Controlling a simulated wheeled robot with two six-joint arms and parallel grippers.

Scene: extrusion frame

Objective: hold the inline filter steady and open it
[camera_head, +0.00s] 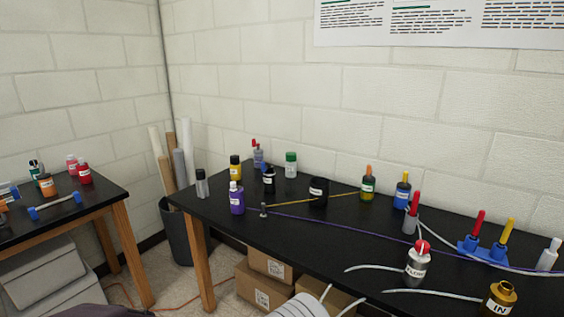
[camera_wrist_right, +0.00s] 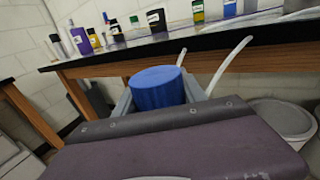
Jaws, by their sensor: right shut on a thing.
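In the right wrist view, my right gripper (camera_wrist_right: 158,98) is shut on a blue cylinder (camera_wrist_right: 158,88), which looks like part of the inline filter. Grey fingers show on both sides of it. The cylinder is slightly tilted in the picture, in front of and below the black table edge. Its lower part is hidden by my gripper body. Two pale tubes (camera_wrist_right: 228,68) rise behind it; I cannot tell whether they join it. No gripper can be made out in the head view, and my left gripper is not in view.
The black table (camera_head: 290,238) carries several bottles, a blue rack (camera_head: 482,250), a red-topped container (camera_head: 417,262) and a brass "IN" container (camera_head: 499,299). Pale tubes (camera_head: 375,267) lie near its front edge. Boxes (camera_head: 268,264) stand below. A second table (camera_head: 75,222) is at left.

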